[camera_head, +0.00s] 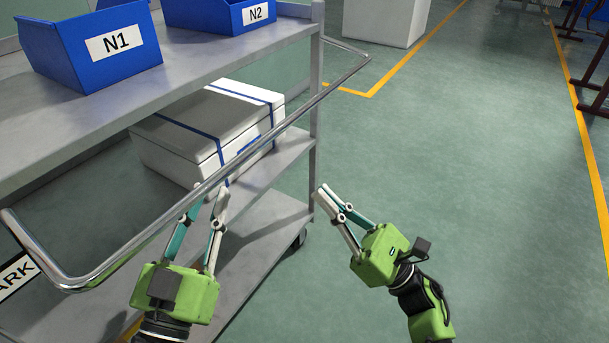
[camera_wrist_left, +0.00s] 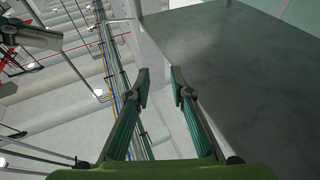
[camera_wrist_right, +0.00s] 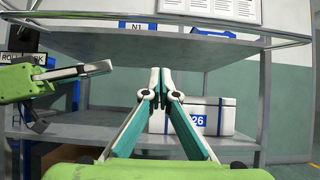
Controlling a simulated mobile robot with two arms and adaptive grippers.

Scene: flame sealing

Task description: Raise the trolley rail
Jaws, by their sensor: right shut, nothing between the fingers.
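The trolley rail (camera_head: 265,140) is a bent chrome bar along the near side of the grey trolley, running level with its top shelf. It also crosses the top of the right wrist view. My left gripper (camera_head: 208,193) points up at the rail, its fingertips overlapping the bar in the head view. Its fingers are apart and empty in the left wrist view (camera_wrist_left: 162,88); contact with the rail cannot be told. My right gripper (camera_head: 325,192) is shut and empty, right of the trolley and apart from the rail. Its closed tips show in the right wrist view (camera_wrist_right: 160,75).
Blue bins marked N1 (camera_head: 100,45) and N2 (camera_head: 225,14) stand on the top shelf (camera_head: 90,105). A white strapped box (camera_head: 180,165) sits on the shelf below. The green floor (camera_head: 460,150) to the right is clear, with yellow lines and a pale block (camera_head: 385,20) behind.

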